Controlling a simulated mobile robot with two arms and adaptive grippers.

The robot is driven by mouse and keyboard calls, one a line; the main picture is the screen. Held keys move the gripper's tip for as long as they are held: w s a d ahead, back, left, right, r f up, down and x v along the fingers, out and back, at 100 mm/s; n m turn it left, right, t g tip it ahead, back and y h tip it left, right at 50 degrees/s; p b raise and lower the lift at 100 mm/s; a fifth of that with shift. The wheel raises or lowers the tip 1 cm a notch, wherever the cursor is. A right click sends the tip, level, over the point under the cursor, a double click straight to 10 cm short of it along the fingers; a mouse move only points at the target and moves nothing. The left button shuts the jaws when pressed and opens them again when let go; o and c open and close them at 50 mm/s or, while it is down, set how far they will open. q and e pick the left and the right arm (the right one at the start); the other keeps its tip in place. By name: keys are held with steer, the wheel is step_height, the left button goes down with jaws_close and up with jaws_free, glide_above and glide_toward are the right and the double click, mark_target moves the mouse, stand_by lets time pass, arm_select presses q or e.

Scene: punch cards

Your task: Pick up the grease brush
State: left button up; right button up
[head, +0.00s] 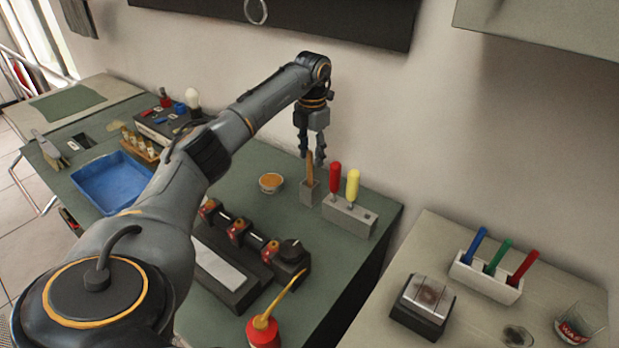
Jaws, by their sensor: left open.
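A wooden-handled tool (310,169), which looks like the grease brush, stands upright in a small grey holder (310,192) near the back edge of the green bench. Its lower end is hidden inside the holder. My left gripper (312,159) points down right at the top of the handle. Its fingers are open, and I cannot tell whether they touch the handle. My right gripper is out of view.
A block (349,216) with red- and yellow-handled tools stands close to the right of the holder. A small tin (271,183) of orange stuff is to its left. A red pot (263,333) with a yellow stick is in front. A blue tray (112,183) lies left.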

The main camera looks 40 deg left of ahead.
mark_target(309, 168)
arm_select(q)
steer(key=f, duration=0.1)
steer(key=f+p, duration=0.1)
steer(key=f, duration=0.1)
steer(key=f+p, duration=0.1)
steer(key=shift+s+a+f, duration=0.2)
steer(key=shift+s+f, duration=0.05)
steer(key=shift+f, duration=0.25)
jaws_close()
